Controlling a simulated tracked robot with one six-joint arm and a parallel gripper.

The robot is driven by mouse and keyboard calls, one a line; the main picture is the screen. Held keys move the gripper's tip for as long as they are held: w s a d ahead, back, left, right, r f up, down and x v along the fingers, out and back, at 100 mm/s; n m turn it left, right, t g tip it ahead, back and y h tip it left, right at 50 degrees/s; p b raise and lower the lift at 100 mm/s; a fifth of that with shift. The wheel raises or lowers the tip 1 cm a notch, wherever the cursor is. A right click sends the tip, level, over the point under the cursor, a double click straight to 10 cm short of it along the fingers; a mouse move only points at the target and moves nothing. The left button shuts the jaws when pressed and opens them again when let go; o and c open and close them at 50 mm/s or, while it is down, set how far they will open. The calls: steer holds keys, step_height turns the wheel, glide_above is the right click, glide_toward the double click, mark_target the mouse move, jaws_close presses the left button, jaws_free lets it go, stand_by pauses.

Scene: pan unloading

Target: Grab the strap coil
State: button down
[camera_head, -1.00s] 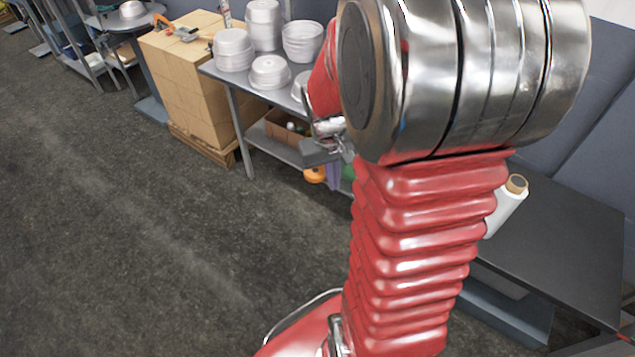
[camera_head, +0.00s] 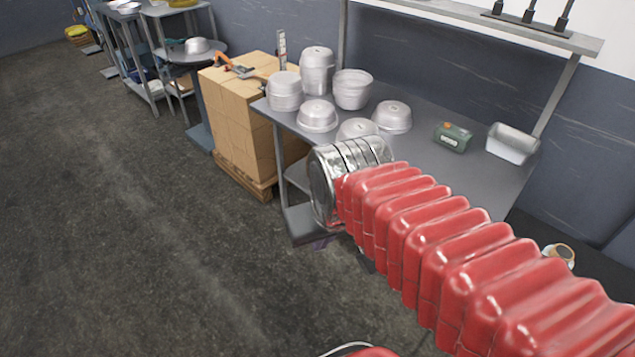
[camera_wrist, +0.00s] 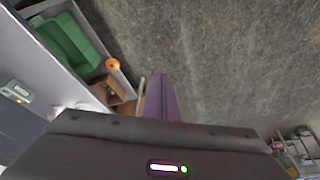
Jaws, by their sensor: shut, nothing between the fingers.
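A small rounded orange thing (camera_wrist: 112,64) shows in the wrist view, beside a lower shelf, left of my fingers. It may be the strap coil, but it is too small to be sure. My gripper (camera_wrist: 158,80) shows its purple fingers together at the middle of the wrist view, pointing over the grey floor. Nothing is held, and the orange thing is clear of the fingers. In the head view my arm covers most of the lower shelf, and the orange thing is hidden there.
A grey workbench (camera_head: 466,182) carries several metal pans (camera_head: 317,115), a green box (camera_head: 453,137) and a metal tin (camera_head: 512,143). Stacked cardboard boxes (camera_head: 238,125) stand left of it. A green bin (camera_wrist: 70,42) shows in the wrist view. The floor at left is clear.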

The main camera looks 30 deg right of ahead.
steer(key=shift+n+t, duration=0.6)
steer(key=shift+t, duration=0.1)
steer(key=shift+s+a+r, duration=0.25)
steer(key=shift+a+r, duration=0.5)
steer(key=shift+r, duration=0.1)
steer(key=shift+s+a+r, duration=0.25)
steer(key=shift+a+r, duration=0.5)
steer(key=shift+r, duration=0.05)
